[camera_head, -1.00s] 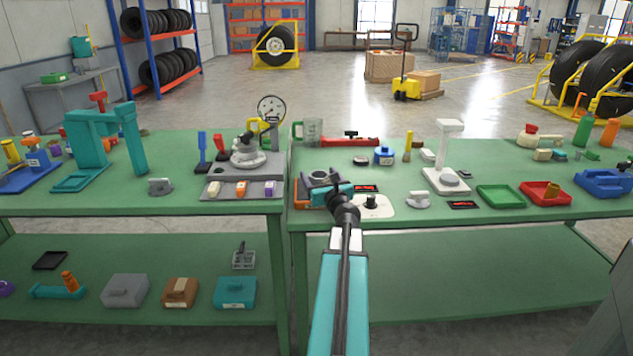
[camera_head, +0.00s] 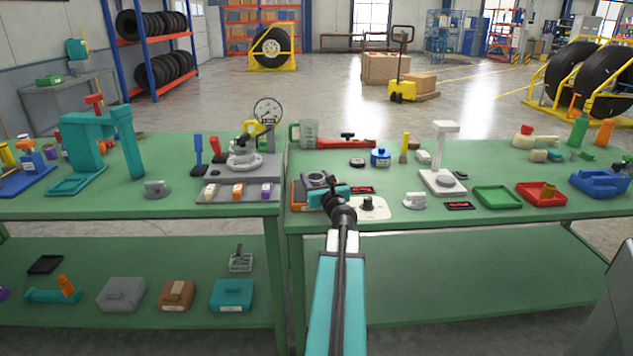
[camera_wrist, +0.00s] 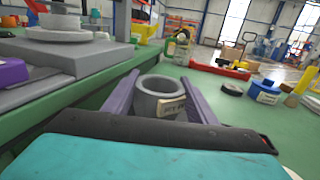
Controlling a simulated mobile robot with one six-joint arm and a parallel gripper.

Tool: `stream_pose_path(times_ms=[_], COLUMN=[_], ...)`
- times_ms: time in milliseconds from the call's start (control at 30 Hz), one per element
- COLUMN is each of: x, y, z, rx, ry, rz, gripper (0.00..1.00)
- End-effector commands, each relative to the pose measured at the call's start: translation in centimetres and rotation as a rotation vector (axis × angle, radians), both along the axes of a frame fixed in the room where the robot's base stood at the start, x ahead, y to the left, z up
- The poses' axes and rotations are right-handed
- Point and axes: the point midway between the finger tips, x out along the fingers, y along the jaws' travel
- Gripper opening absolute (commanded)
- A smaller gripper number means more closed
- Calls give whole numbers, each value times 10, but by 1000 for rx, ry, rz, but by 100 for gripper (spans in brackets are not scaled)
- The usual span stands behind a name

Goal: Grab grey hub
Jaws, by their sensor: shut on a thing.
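The grey hub (camera_wrist: 160,97) is a short, thick ring with an open top and a pale label on its side. In the wrist view it sits between the two purple fingers of my gripper (camera_wrist: 158,100), which is shut on it. In the head view the hub (camera_head: 317,180) shows just beyond my teal gripper (camera_head: 325,188), at the left front of the right green table (camera_head: 465,215). The hub's lower part is hidden, so I cannot tell whether it touches the table.
A white base with a black knob (camera_head: 367,205) is just right of my gripper. A gauge stand (camera_head: 240,165) is on the left table. A clear jug (camera_head: 308,133) and a red tool (camera_head: 345,143) stand behind. Green (camera_head: 497,203) and red (camera_head: 545,200) trays lie further right.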

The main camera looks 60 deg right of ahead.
Motion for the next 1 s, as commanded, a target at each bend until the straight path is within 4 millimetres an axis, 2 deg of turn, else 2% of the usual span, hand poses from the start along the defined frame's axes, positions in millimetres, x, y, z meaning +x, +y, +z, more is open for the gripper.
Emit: stream_pose_path(times_ms=[267,533,1000], x=[1,-1,-53], y=[0,2,36], z=[11,40,41], rx=[-1,-2,-1], ry=[-1,-1,-1], rz=[1,1,0], gripper=[18,18,18])
